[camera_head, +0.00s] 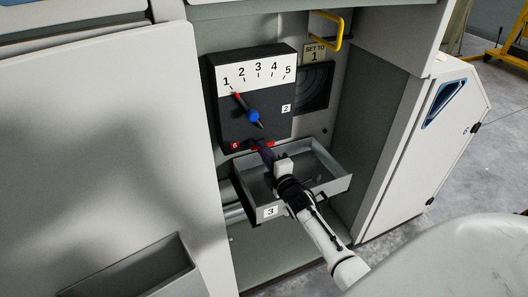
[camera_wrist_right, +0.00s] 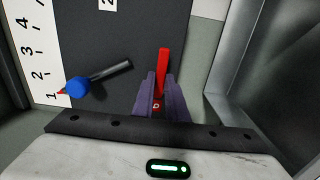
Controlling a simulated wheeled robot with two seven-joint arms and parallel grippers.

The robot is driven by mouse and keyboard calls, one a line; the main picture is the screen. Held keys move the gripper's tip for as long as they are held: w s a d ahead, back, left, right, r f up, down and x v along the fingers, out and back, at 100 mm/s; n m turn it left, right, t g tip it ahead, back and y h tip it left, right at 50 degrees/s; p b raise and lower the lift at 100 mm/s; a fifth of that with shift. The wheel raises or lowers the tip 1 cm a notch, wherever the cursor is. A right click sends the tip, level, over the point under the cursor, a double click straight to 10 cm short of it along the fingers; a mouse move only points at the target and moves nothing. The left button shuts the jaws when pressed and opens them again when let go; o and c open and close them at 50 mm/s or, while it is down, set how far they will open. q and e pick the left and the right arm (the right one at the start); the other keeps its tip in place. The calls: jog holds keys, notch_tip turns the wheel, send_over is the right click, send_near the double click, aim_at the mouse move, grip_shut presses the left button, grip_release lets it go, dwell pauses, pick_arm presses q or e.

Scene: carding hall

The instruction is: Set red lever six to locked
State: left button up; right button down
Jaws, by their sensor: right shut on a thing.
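The red lever six (camera_head: 271,144) sits at the bottom edge of the dark control box (camera_head: 228,126), right of a red "6" tag (camera_head: 235,145). My right gripper (camera_head: 263,147) reaches it from the front, above the drawer. In the right wrist view, the red lever (camera_wrist_right: 163,58) shows between the purple fingers of my right gripper (camera_wrist_right: 160,80), which are shut on it. Its free end sticks out past the fingertips, toward the right side of the box in the head view. No locked marking is readable. My left gripper is not in view.
A blue knob with a pointer (camera_head: 252,116) stands above the lever, its red tip at 1 on the scale. An open drawer (camera_head: 336,184) marked 3 lies under my right arm.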

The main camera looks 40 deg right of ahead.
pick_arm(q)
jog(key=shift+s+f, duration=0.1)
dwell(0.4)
pick_arm(e)
jog(key=c, duration=1.8)
grip_release()
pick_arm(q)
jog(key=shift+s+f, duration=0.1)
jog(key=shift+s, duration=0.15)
pick_arm(e)
jog(key=shift+o, duration=0.2)
pick_arm(q)
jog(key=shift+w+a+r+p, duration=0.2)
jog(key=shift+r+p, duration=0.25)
jog(key=shift+p, duration=0.75)
pick_arm(e)
jog(key=v, duration=1)
jog(key=shift+s, duration=0.15)
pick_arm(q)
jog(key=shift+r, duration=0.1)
pick_arm(e)
jog(key=shift+a, duration=0.1)
